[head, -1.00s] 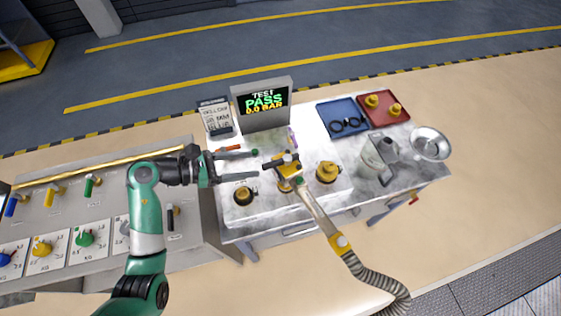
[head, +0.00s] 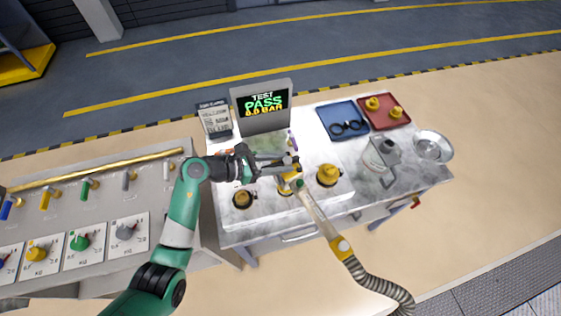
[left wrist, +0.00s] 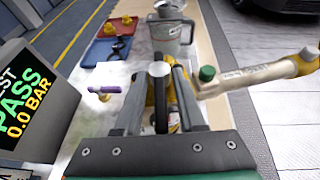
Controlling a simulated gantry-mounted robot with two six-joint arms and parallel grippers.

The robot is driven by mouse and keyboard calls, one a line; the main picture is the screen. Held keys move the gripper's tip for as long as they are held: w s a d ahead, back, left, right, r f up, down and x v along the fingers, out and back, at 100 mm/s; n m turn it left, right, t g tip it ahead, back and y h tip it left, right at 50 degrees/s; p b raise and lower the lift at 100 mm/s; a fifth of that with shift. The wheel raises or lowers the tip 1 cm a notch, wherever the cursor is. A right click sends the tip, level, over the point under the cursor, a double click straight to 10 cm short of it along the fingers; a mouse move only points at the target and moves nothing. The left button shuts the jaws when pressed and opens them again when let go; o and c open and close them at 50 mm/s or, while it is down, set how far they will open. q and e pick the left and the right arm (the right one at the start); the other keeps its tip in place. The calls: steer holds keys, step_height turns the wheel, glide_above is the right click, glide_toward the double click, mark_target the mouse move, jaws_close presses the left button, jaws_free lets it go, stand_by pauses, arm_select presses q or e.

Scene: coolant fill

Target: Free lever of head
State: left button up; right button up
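The yellow fill head (head: 289,187) stands on the white worktop, with a green-tipped pipe (head: 318,212) running from it to the front right. Its lever (left wrist: 160,92), a dark bar with a grey rounded end, shows in the left wrist view. My left gripper (head: 296,166) is over the head and partly hides it. In the left wrist view its two fingers (left wrist: 161,76) stand on either side of the lever, with gaps visible between, so it looks open. Whether a fingertip touches the lever cannot be told. My right gripper is not in view.
The display (head: 263,104) reads TEST PASS 0.0 BAR. Yellow caps (head: 328,174) stand on both sides of the head. A grey jug (head: 380,160), a metal bowl (head: 432,146), a blue tray (head: 336,112) and a red tray (head: 378,120) are to the right. A ribbed hose (head: 378,285) hangs in front.

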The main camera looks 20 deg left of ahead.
arm_select(q)
jaws_close()
stand_by(1.1)
